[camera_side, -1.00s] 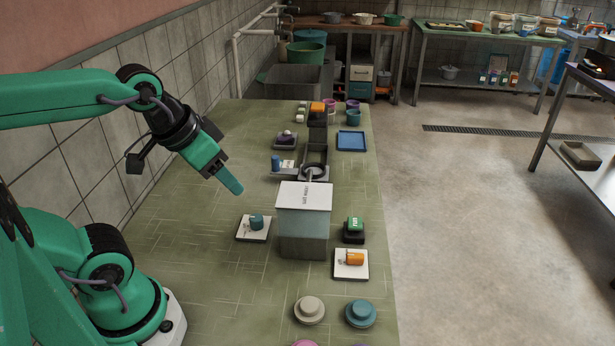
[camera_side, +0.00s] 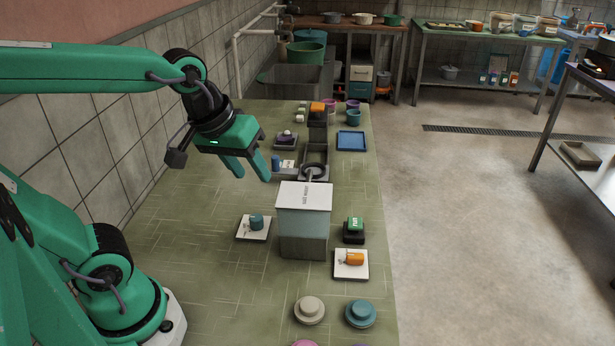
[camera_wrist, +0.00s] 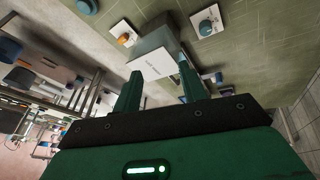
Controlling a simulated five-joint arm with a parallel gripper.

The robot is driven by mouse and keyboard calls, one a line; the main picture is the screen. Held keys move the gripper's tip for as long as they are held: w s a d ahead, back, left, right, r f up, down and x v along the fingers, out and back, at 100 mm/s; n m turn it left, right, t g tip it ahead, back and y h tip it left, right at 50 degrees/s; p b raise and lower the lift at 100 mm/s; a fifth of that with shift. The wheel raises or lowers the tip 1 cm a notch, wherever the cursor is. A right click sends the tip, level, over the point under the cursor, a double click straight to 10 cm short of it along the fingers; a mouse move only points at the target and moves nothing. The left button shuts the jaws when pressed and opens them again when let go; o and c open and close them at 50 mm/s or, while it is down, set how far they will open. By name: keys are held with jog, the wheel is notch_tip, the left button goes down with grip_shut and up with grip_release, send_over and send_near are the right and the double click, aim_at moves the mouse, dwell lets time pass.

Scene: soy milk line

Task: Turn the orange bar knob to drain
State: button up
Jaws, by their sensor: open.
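The orange bar knob (camera_side: 354,258) sits on a white plate (camera_side: 343,272) at the right of the labelled box, in the side view. In the wrist view the orange knob (camera_wrist: 123,39) shows at the upper left on its white plate. My gripper (camera_side: 253,176) is open and empty, above the table to the left of and behind the box, well apart from the knob. In the wrist view its two fingers (camera_wrist: 163,95) point toward the box.
A pale box with a white lid (camera_side: 304,197) stands between my gripper and the orange knob. A teal knob (camera_side: 256,222) on a white plate is left of it. A green block (camera_side: 355,224) on a black base is at its right. Round lids (camera_side: 310,309) lie in front.

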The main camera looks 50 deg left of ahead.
jog(key=w+d+f+n+g, duration=0.2)
jog(key=w+d+f+n, duration=0.25)
jog(key=w+n, duration=0.6)
jog(key=n+g, duration=0.3)
jog(key=n, duration=0.9)
send_over(355, 255)
jog(key=shift+m, duration=0.25)
jog(key=shift+w+f, duration=0.1)
jog(key=shift+f, duration=5.2)
jog(key=shift+f, duration=0.1)
jog(key=shift+f, duration=3.75)
grip_shut()
